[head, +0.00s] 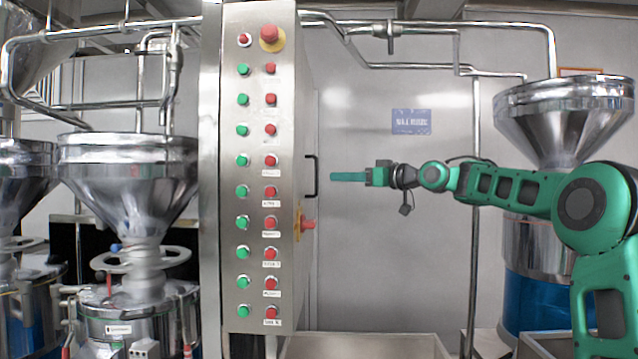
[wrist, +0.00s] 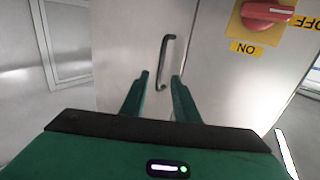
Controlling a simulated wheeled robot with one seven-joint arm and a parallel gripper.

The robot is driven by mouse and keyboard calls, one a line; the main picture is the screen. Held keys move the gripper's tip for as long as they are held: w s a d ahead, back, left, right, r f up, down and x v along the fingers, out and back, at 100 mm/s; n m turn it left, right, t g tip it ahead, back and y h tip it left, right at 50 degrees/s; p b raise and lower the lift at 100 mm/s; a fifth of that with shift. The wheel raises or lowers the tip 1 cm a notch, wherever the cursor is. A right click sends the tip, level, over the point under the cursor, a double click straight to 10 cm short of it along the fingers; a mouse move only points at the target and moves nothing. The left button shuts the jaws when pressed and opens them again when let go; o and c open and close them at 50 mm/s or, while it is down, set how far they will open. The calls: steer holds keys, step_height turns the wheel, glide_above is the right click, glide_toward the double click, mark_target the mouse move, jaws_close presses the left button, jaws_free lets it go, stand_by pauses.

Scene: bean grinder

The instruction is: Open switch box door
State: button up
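The switch box (head: 290,180) is a tall steel cabinet with rows of green and red buttons on its front face. Its side door carries a dark handle (head: 311,176), which also shows in the wrist view (wrist: 163,62). The door looks shut. My gripper (head: 332,177) is to the right of the handle in the head view, level with it and a little apart. In the wrist view my gripper (wrist: 158,80) has its two green fingers spread, with the handle seen between and beyond their tips. Nothing is held.
A red rotary switch (wrist: 266,12) on a yellow plate sits right of the handle in the wrist view. Steel hoppers stand left (head: 128,180) and right (head: 560,110) of the cabinet. A steel bin (head: 365,347) is below my arm. The space around my gripper is clear.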

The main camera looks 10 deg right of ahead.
steer(key=x, duration=0.8)
steer(key=shift+a, duration=0.15)
steer(key=shift+w, duration=0.15)
jaws_close()
